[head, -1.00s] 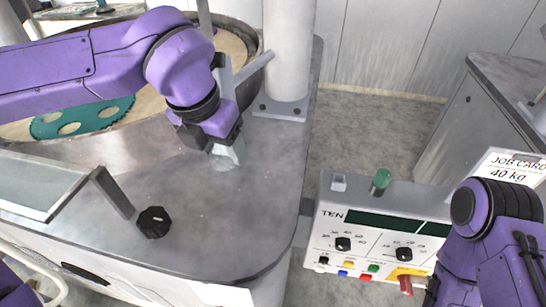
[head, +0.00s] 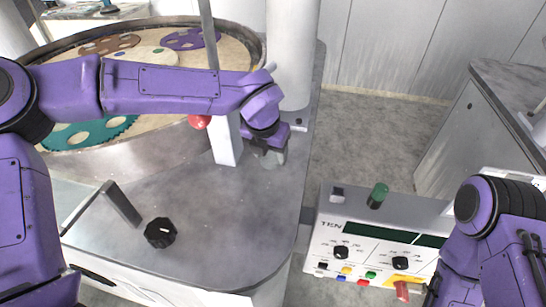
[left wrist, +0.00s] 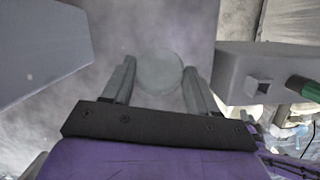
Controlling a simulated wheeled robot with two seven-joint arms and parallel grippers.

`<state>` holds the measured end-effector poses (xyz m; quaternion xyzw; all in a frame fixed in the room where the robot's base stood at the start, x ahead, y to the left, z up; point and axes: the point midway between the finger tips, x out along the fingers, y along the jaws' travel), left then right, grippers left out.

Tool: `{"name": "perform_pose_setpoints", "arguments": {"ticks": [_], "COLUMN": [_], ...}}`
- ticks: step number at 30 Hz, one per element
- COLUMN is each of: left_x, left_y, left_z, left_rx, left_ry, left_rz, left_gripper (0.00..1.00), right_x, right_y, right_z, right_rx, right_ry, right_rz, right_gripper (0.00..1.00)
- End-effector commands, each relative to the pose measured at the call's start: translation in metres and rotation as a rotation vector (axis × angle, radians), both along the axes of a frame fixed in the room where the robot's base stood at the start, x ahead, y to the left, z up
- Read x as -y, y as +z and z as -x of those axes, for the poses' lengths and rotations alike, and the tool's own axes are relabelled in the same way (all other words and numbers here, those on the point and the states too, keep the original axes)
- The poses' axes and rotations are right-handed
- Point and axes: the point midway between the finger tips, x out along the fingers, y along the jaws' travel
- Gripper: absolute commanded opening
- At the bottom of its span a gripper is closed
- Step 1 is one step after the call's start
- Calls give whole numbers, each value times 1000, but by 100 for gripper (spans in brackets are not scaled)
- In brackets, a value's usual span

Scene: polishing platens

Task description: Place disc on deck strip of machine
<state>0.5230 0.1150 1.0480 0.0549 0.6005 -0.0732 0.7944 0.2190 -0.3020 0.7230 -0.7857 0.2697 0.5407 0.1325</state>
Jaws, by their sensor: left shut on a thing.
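My left gripper (head: 270,150) is low over the right part of the machine's grey deck (head: 215,215), beside the foot of the white column. It is shut on a pale grey-green disc (left wrist: 159,73). In the left wrist view the disc lies between the two finger tips, with the grey deck behind it. In the head view the gripper mostly hides the disc, and I cannot tell whether it touches the deck. My right arm shows at the lower right, but its gripper is out of the picture.
A white upright block (head: 227,140) and a red ball (head: 199,121) are just left of the gripper. The white column (head: 291,55) stands behind it. A black knob (head: 160,232) is on the front deck. The control console (head: 375,235) is to the right, across a gap.

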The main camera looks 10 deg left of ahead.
Motion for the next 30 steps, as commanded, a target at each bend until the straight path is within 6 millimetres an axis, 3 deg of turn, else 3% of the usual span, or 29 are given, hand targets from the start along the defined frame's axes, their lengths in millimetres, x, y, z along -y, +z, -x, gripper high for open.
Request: {"name": "perform_pose_setpoints", "arguments": {"ticks": [5, 10, 21, 22, 24, 30], "left_x": [6, 6, 6, 6, 6, 6], "left_y": [-15, -43, -50, -51, -50, -49], "left_z": [-12, -13, -13, -13, -13, -13], "left_rx": [-3, -1, 1, 1, 1, 1], "left_ry": [1, 1, 0, 0, 0, 1], "left_rz": [-1, 0, 0, 0, 0, 0], "left_gripper": [25, 25, 25, 61, 84, 84], "right_x": [0, 0, 0, 0, 0, 0], "right_y": [7, 10, 7, 7, 8, 8], "right_z": [0, 0, 0, 0, 0, 0], "right_rx": [0, 0, 0, 0, 0, 0], "right_ry": [0, 0, 0, 0, 0, 0], "right_rz": [0, 0, 0, 0, 0, 0], "right_gripper": [43, 43, 43, 43, 43, 43]}}
